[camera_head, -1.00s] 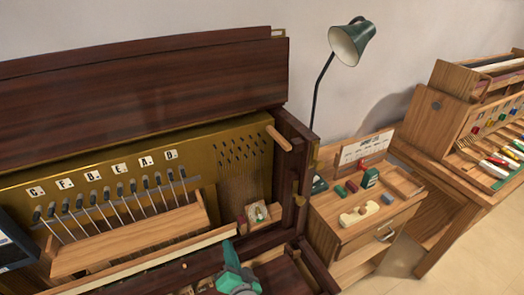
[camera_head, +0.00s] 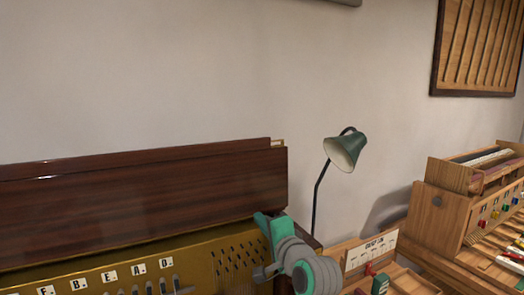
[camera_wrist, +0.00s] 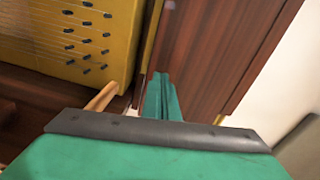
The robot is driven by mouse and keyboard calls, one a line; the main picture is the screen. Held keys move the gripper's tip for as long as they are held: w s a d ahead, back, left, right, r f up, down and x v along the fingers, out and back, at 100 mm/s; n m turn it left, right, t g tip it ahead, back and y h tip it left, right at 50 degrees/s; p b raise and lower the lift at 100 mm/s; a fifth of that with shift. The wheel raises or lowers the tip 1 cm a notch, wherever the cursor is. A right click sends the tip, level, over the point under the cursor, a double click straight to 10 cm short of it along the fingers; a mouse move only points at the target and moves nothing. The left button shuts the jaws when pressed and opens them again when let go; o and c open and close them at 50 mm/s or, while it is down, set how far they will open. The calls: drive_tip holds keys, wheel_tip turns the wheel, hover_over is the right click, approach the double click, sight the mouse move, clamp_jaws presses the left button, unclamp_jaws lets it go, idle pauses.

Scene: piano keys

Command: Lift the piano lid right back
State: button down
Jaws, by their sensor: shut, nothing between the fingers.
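The piano lid (camera_head: 140,200) is a long dark reddish-brown panel. It stands raised along the top of the piano, above the brass-coloured panel (camera_head: 205,262), with the wall behind it. My gripper (camera_head: 264,221) is at the lid's lower right end, its green fingers shut and empty. In the wrist view the closed fingertips (camera_wrist: 160,88) lie over or close to the edge of the lid (camera_wrist: 215,45); I cannot tell whether they touch it. My wrist hides part of the piano's right end.
A wooden peg (camera_wrist: 103,97) sticks out beside the brass panel. A green lamp (camera_head: 343,152) stands right of the piano. Further right are a small cabinet with a card (camera_head: 372,250) and a wooden bench unit (camera_head: 450,215). The wall above the lid is clear.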

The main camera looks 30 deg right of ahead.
drive_tip(key=s+d+r, duration=0.1)
drive_tip(key=s+r, duration=0.1)
drive_tip(key=r, duration=0.4)
drive_tip(key=s+d+r, duration=0.1)
drive_tip(key=d+r, duration=0.1)
drive_tip(key=r, duration=0.5)
approach(257, 139)
drive_tip(key=shift+m+y, duration=0.4)
drive_tip(key=w, duration=0.4)
drive_tip(key=w+d, duration=0.1)
drive_tip(key=w, duration=0.1)
drive_tip(key=shift+w+f, duration=0.15)
drive_tip(key=shift+f, duration=0.1)
drive_tip(key=shift+a, duration=0.1)
drive_tip(key=shift+g, duration=0.5)
drive_tip(key=w, duration=0.4)
drive_tip(key=shift+w+r, duration=0.15)
drive_tip(key=shift+w, duration=0.45)
